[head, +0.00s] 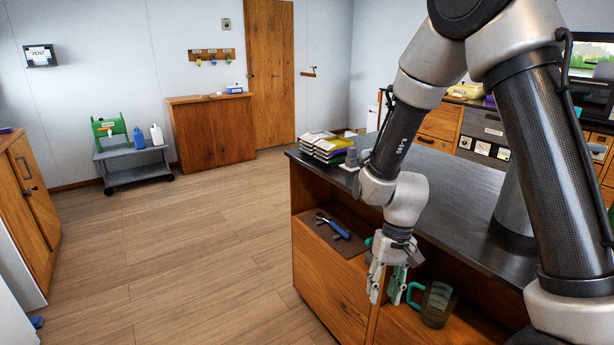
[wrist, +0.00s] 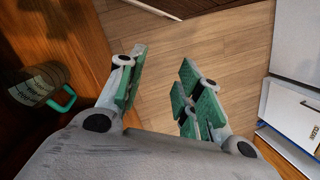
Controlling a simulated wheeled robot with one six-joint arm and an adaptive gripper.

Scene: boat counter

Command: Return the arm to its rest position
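My gripper (head: 387,284) hangs pointing down in front of the counter's open shelf in the head view. Its fingers are spread apart with nothing between them. In the wrist view the two green-padded fingers (wrist: 160,98) stand apart over the wooden floor. My arm reaches from the upper right, bent down over the counter (head: 463,205). A dark, see-through mug (head: 438,304) with a green handle stands on the lower shelf just right of my gripper; it also shows at the left in the wrist view (wrist: 38,85).
A mat (head: 346,246) with a blue-handled tool lies in the left compartment. A grey cart (head: 133,165) stands by the far wall, left of a wooden cabinet (head: 212,135). The floor (head: 200,245) left of the counter is clear.

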